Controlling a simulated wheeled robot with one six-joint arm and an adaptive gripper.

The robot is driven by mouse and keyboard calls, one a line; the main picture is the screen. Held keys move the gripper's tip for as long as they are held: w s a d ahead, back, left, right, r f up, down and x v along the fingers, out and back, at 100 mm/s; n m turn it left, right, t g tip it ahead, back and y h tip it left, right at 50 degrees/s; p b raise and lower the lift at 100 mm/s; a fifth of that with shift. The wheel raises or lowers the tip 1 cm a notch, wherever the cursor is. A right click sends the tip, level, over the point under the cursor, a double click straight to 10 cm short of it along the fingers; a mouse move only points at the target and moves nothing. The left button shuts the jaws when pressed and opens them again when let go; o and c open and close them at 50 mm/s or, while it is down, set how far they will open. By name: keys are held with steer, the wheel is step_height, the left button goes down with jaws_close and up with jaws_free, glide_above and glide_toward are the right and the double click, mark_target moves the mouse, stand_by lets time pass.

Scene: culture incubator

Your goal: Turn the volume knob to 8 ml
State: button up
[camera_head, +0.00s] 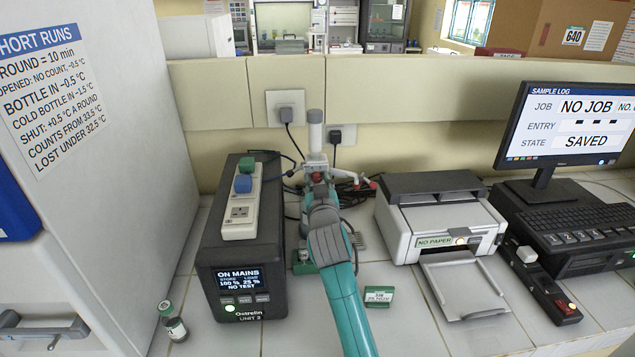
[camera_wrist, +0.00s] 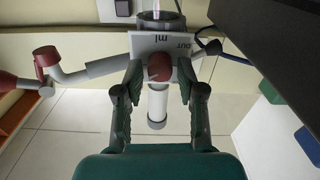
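The volume knob (camera_wrist: 160,68) is a dark red knob on a pale plate (camera_wrist: 143,43) of the dispenser, seen from close up in the wrist view. The plate's lettering "ml" and "OUT" appears upside down; I cannot read a volume value. My gripper (camera_wrist: 161,76) is open, with one dark green finger on each side of the knob and a visible gap to it. In the head view the dispenser's grey top (camera_head: 315,130) stands upright behind my arm, which hides most of the knob area.
A side spout (camera_wrist: 75,70) with red parts sticks out left in the wrist view. A black power unit (camera_head: 240,255) with a socket strip (camera_head: 241,205) stands close on the left. A printer (camera_head: 440,215) stands on the right. A small vial (camera_head: 174,323) is at front left.

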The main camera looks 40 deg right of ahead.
jaws_close()
steer(key=shift+m, duration=1.6)
steer(key=shift+o, duration=2.4)
jaws_free()
steer(key=v, duration=1.2)
